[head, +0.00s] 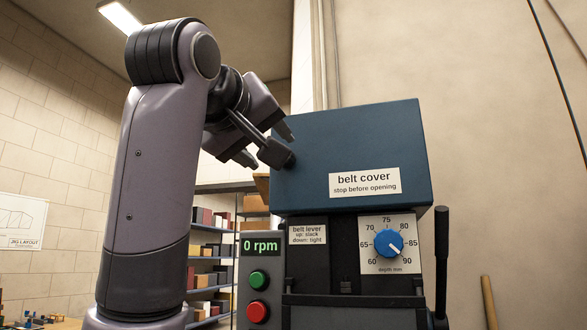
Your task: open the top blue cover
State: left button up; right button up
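The blue belt cover (350,135) sits closed on top of the machine, with a white label reading "belt cover, stop before opening" (364,183). My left gripper (269,146) is at the cover's upper left edge, its two fingers spread apart. A dark block with a round end lies between the fingers in the picture, over the cover's left side; I cannot tell whether it belongs to the gripper or the cover. Nothing is clearly held, and contact with the cover cannot be told. My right gripper is not in view.
Below the cover are a 0 rpm display (261,246), a green button (258,280), a red button (257,312) and a blue depth dial (388,243). A black lever (441,262) stands upright at right. Shelves with boxes (208,262) stand behind.

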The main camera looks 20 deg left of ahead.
pick_arm(q)
jog(key=w+p, duration=0.3)
jog(key=w, duration=0.3)
jog(key=shift+w+d+r, duration=0.15)
jog(key=shift+w+r, duration=0.2)
grip_shut()
